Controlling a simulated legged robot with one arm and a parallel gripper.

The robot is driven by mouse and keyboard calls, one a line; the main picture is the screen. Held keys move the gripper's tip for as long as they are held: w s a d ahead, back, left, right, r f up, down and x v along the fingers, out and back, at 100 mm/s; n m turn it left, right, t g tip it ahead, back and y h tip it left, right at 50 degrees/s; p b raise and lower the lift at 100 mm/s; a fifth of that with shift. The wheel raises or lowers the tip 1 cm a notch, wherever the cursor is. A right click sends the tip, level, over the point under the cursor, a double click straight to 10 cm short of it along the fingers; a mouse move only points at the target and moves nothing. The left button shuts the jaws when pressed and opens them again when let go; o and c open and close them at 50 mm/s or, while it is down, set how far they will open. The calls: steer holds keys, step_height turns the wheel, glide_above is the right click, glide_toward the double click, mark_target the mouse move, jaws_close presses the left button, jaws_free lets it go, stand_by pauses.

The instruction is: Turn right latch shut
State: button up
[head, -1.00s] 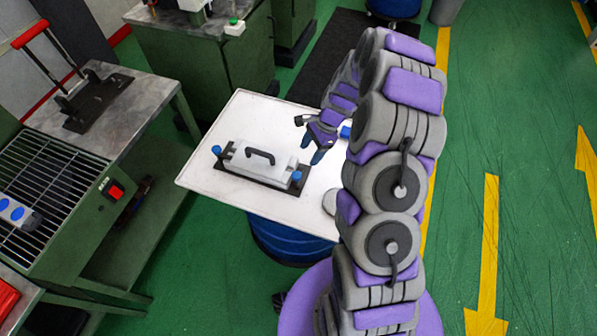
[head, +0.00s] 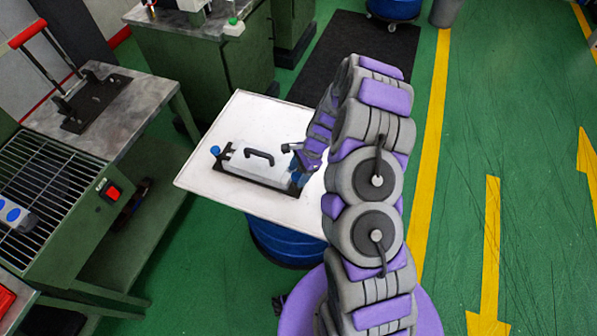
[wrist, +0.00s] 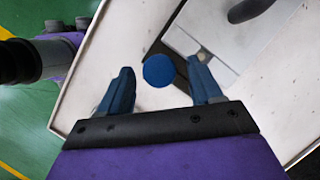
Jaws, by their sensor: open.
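The white mould (head: 237,158) with a dark curved handle (head: 259,155) lies on a dark plate on the white tabletop. Its left latch has a blue round knob (head: 215,150). My gripper (head: 297,166) is over the right end of the mould in the head view and largely hides the right latch there. In the wrist view the right latch's blue knob (wrist: 158,71) lies between the two blue fingers of my gripper (wrist: 161,82). The fingers are open, with a gap on each side of the knob. The mould's edge (wrist: 205,25) shows beyond it.
The white table (head: 215,190) is clear around the mould and stands on a blue drum (head: 283,243). A green bench with a press (head: 95,100) and a grated machine (head: 45,180) stand at the left. The green floor is free at the right.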

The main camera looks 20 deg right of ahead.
steer(key=c, duration=1)
steer(key=shift+c, duration=0.2)
steer(key=n, duration=0.1)
steer(key=n+g, duration=0.1)
steer(key=n, duration=0.2)
steer(key=shift+w+h, duration=0.25)
steer(key=shift+h, duration=0.15)
steer(key=n+g, duration=0.1)
steer(key=n, duration=0.1)
steer(key=n+h, duration=0.1)
steer(key=n, duration=0.2)
steer(key=shift+w+a+g+p, duration=0.15)
steer(key=shift+a+g+p, duration=0.05)
steer(key=shift+g+p, duration=0.2)
steer(key=n, duration=0.2)
steer(key=n+h, duration=0.1)
steer(key=n, duration=0.1)
steer(key=shift+a+r+g+h, duration=0.1)
steer(key=shift+a+g+h, duration=0.05)
steer(key=shift+g+h, duration=0.15)
steer(key=n+h, duration=0.1)
steer(key=n, duration=0.1)
steer(key=n+p, duration=0.1)
steer(key=n, duration=0.1)
steer(key=shift+a+n+h, duration=0.15)
steer(key=shift+n+h, duration=0.25)
